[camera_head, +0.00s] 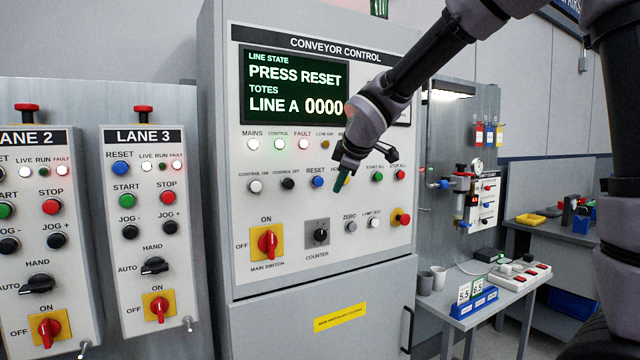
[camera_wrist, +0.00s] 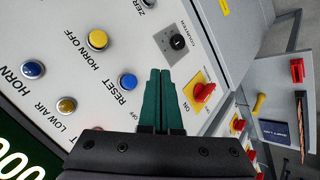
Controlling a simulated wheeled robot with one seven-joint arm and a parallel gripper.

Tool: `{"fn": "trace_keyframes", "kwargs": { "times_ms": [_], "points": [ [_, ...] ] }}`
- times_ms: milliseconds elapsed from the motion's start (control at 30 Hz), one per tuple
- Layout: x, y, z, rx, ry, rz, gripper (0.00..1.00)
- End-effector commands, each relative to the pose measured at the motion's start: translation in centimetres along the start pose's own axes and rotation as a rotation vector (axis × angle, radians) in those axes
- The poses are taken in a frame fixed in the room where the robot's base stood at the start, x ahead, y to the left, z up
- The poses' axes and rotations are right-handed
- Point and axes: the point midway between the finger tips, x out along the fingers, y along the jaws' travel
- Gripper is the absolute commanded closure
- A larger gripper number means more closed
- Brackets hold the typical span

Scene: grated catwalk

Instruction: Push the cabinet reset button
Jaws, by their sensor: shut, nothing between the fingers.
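The grey conveyor control cabinet (camera_head: 285,215) stands in the middle of the head view, its screen (camera_head: 290,85) reading "PRESS RESET". Its blue RESET button (camera_head: 317,181) is in the middle button row. In the wrist view the blue RESET button (camera_wrist: 128,81) shows just left of my fingertips. My gripper (camera_head: 341,184) is shut and empty, its green fingers pointing at the panel just right of the button in the head view. The shut fingers also show in the wrist view (camera_wrist: 160,71). I cannot tell their exact distance from the panel.
The Lane 3 panel (camera_head: 150,230) and Lane 2 panel (camera_head: 30,240) at left carry similar controls. A yellow button (camera_wrist: 98,39) labelled HORN OFF and the red main switch (camera_head: 268,242) are near the RESET button. A small table (camera_head: 500,295) stands at right.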

Motion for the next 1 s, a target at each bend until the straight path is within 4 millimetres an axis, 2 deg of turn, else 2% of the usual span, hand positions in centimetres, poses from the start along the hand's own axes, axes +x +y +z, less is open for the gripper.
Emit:
{"fn": "trace_keyframes", "kwargs": {
  "times_ms": [200,433,1000],
  "points": [
    [2.3,1.6,-1.6,0.0,-0.001,0.0,1.0],
    [3.9,2.9,-2.8,0.002,-0.002,0.0,1.0],
    [4.4,3.2,-3.2,0.001,0.0,0.0,1.0]
  ]
}}
